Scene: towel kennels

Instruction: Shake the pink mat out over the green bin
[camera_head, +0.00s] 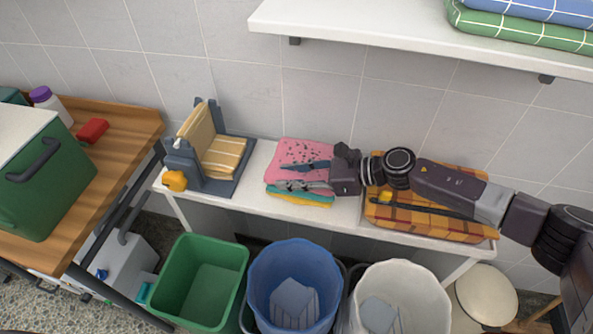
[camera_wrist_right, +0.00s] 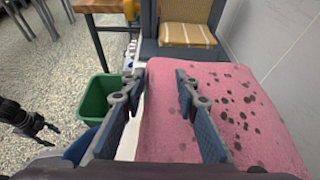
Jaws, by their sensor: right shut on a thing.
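The pink mat (camera_head: 303,152), dotted with dark specks, lies folded on top of a yellow and teal cloth stack on the white bench. It fills the right of the wrist view (camera_wrist_right: 225,110). My left gripper (camera_wrist_right: 38,122) hangs at the left of the wrist view, too small to read.
A blue bin (camera_head: 262,285) and a white bin (camera_head: 435,300) stand right of the green one. A slatted stand with a striped tan towel (camera_head: 222,155) is left of the mat. An orange checked cloth (camera_head: 440,225) lies right. A shelf (camera_head: 350,40) overhangs the bench.

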